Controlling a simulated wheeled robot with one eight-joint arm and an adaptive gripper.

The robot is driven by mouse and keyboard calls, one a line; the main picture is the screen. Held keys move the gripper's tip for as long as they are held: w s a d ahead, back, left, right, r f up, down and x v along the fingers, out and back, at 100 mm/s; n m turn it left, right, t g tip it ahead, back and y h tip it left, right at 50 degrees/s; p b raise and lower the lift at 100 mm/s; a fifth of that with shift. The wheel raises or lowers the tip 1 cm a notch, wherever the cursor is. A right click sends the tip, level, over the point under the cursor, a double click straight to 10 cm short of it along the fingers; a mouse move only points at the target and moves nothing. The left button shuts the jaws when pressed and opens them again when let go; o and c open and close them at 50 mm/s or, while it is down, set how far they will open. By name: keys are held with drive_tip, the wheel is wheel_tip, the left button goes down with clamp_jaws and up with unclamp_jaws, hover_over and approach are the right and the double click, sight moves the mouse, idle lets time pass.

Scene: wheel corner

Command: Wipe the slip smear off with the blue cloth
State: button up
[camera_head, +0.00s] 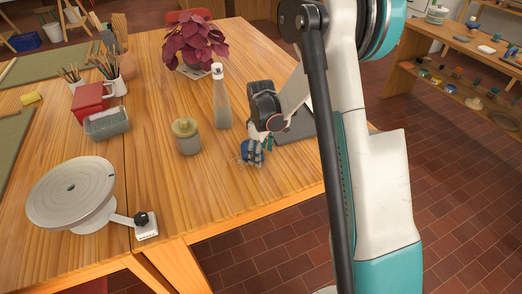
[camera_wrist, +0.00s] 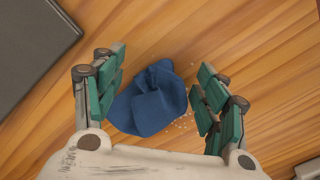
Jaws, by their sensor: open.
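The blue cloth (camera_wrist: 152,101) lies bunched on the wooden table, between the two open fingers of my gripper (camera_wrist: 157,97) in the wrist view. In the head view the cloth (camera_head: 252,153) is near the table's right side, below my gripper (camera_head: 259,146), which partly covers it. Pale specks of the slip smear (camera_wrist: 186,122) show on the wood at the cloth's right edge. The cloth hides any part of the smear beneath it.
A dark flat slab (camera_head: 298,126) lies right of the cloth. A grey banding wheel (camera_head: 72,193) sits at the front left. Bare table lies in front of the cloth.

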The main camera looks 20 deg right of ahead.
drive_tip(key=shift+f, duration=0.65)
drive_tip(key=shift+s+r, duration=0.1)
drive_tip(key=c, duration=0.9)
drive_tip(key=shift+o, duration=0.2)
drive_tip(key=shift+r, duration=0.2)
drive_tip(key=shift+c, duration=0.6)
drive_tip(key=shift+d+r, duration=0.1)
drive_tip(key=shift+r, duration=0.05)
clamp_jaws()
